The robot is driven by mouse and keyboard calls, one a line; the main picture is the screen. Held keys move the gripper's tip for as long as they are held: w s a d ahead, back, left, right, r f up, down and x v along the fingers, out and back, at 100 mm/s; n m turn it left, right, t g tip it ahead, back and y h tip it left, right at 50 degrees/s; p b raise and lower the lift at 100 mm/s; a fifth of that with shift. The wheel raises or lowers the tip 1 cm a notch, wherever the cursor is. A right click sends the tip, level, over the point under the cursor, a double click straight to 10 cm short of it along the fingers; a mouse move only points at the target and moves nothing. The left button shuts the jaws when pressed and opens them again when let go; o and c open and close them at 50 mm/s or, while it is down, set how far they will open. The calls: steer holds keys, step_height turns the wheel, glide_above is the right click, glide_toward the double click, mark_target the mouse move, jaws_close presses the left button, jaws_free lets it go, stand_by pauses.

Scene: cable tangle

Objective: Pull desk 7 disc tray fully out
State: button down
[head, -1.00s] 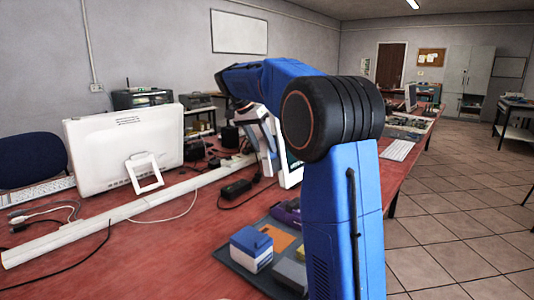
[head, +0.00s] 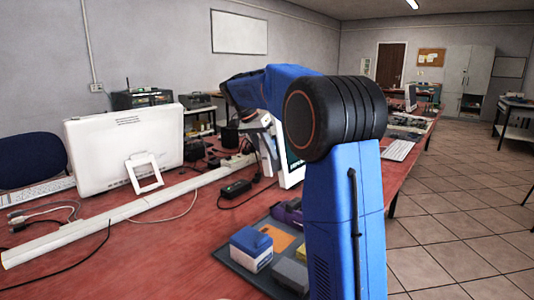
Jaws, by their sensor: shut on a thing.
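My blue arm reaches from the right foreground over the red bench to a dark wrist end near the middle. No disc tray can be picked out, and no desk number is readable.
A white all-in-one computer (head: 118,143) stands on the left with its back showing. A white cable trunking (head: 110,220) runs along the red bench (head: 165,265). A black power brick (head: 235,188), loose cables and a grey tray (head: 245,262) with a blue-white box (head: 251,250) lie nearby.

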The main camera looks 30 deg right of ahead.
steer(key=s+a, duration=0.2)
steer(key=a, duration=0.4)
stand_by(0.3)
steer(key=c, duration=1.4)
jaws_free()
steer(key=shift+o, duration=0.2)
steer(key=s+v, duration=0.1)
steer(key=v, duration=1.6)
steer(key=shift+w+r, duration=0.2)
steer(key=shift+w, duration=0.25)
